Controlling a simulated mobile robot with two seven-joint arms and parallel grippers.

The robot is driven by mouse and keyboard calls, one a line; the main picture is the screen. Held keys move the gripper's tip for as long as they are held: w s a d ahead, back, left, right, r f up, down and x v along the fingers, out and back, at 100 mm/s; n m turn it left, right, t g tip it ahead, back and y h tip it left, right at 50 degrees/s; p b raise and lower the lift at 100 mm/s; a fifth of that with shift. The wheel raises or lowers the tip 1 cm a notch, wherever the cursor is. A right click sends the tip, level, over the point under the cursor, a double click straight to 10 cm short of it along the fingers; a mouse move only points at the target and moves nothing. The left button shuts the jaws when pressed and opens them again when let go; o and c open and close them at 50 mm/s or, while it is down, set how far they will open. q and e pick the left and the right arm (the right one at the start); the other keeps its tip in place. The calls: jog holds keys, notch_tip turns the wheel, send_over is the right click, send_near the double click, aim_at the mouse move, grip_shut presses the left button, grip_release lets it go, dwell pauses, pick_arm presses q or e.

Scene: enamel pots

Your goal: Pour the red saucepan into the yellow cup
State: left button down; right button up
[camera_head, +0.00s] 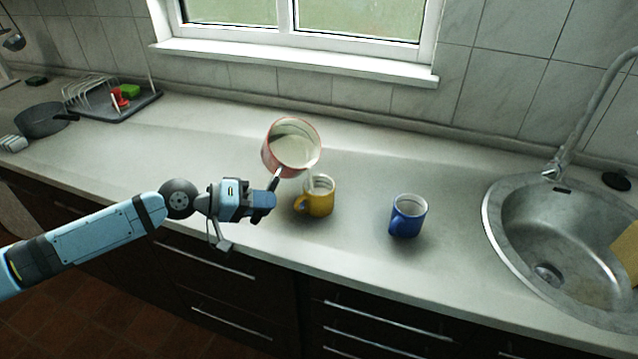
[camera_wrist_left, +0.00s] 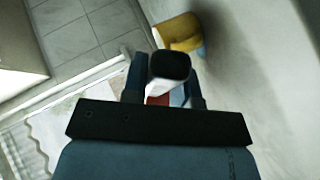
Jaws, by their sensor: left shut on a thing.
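The red saucepan (camera_head: 291,150) is in the air over the worktop, tilted with its rim toward the yellow cup (camera_head: 318,199). Its pale inside shows. A thin whitish streak shows between its lower right rim and the cup's mouth; it looks like liquid pouring. My left gripper (camera_head: 264,203) is shut on the saucepan's dark handle, left of the cup. In the left wrist view the handle end (camera_wrist_left: 169,66) sits between the fingers, with a little red behind it. The yellow cup (camera_wrist_left: 180,32) shows at the top there. It stands upright, handle to the left. My right gripper is not in view.
A blue cup (camera_head: 408,216) stands upright right of the yellow cup. A steel sink (camera_head: 490,215) with a tap is at the right. A dish rack (camera_head: 100,98) and a dark pan (camera_head: 45,120) stand at the far left. The worktop between is clear.

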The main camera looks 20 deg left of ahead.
pick_arm(q)
jog(key=shift+d+r+p, duration=0.2)
jog(key=shift+r+p, duration=0.05)
jog(key=shift+p, duration=0.4)
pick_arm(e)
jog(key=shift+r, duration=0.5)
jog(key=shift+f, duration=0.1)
